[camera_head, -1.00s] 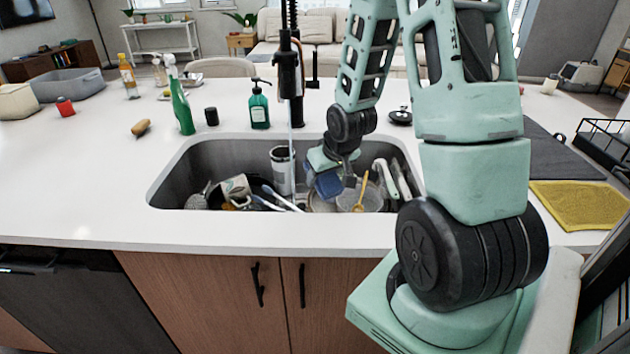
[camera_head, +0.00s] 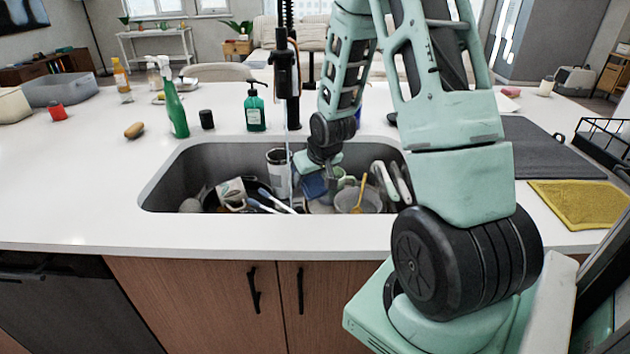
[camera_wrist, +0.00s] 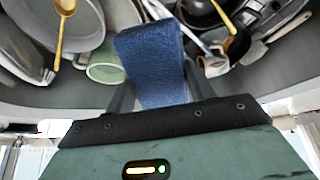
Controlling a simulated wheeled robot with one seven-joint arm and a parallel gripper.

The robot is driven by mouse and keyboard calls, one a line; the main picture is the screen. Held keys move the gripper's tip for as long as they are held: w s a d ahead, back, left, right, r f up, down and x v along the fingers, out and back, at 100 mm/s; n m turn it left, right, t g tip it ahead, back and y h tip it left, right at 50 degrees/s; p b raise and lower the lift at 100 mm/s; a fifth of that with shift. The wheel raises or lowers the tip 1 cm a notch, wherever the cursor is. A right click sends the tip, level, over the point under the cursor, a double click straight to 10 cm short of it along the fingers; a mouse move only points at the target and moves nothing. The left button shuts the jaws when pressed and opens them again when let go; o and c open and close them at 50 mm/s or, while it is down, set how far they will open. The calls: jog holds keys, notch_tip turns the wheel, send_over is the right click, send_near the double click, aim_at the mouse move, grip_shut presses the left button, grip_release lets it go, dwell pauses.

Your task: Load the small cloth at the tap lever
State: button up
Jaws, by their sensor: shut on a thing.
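A small blue cloth (camera_head: 314,186) hangs from my gripper (camera_head: 328,176) over the right half of the sink. In the wrist view, my gripper (camera_wrist: 157,88) is shut on the cloth (camera_wrist: 152,55), which sticks out beyond the fingers above the dishes. The black tap (camera_head: 284,75) stands behind the sink, left of my gripper, with a thin stream below it. I cannot clearly make out its lever. The cloth is apart from the tap.
The sink (camera_head: 165,180) holds several dishes, including a pan, a green mug (camera_wrist: 105,65), a tall can (camera_head: 278,170) and a bowl with a yellow spoon (camera_head: 359,192). A green soap bottle (camera_head: 255,108) and spray bottle (camera_head: 174,105) stand behind it.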

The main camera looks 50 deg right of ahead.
aim_at(315, 184)
jog(key=w+d+f, duration=0.1)
jog(key=w+d, duration=0.1)
jog(key=w, duration=0.6)
jog(key=shift+w+d+f, duration=0.15)
jog(key=shift+d+f, duration=0.25)
jog(key=shift+b, duration=0.3)
jog(key=shift+s+a, duration=0.4)
jog(key=shift+s, duration=0.9)
jog(key=shift+s+a, duration=0.45)
jog(key=shift+s, duration=0.8)
jog(key=shift+s+a, duration=0.4)
jog(key=shift+s, duration=0.9)
jog(key=shift+r, duration=0.1)
jog(key=shift+s+a+r+p, duration=0.2)
jog(key=shift+s+r+p, duration=0.15)
jog(key=shift+s+r, duration=0.2)
jog(key=shift+s+a+r+p, duration=0.15)
jog(key=shift+s+r+p, duration=0.15)
jog(key=shift+s+r, duration=0.2)
jog(key=shift+s+a+r+p, duration=0.25)
jog(key=shift+s+r+p, duration=0.15)
jog(key=shift+s, duration=0.25)
jog(key=shift+s+a+r+p, duration=0.2)
jog(key=shift+s+r+p, duration=0.1)
jog(key=shift+s+r, duration=0.25)
jog(key=shift+s, duration=0.1)
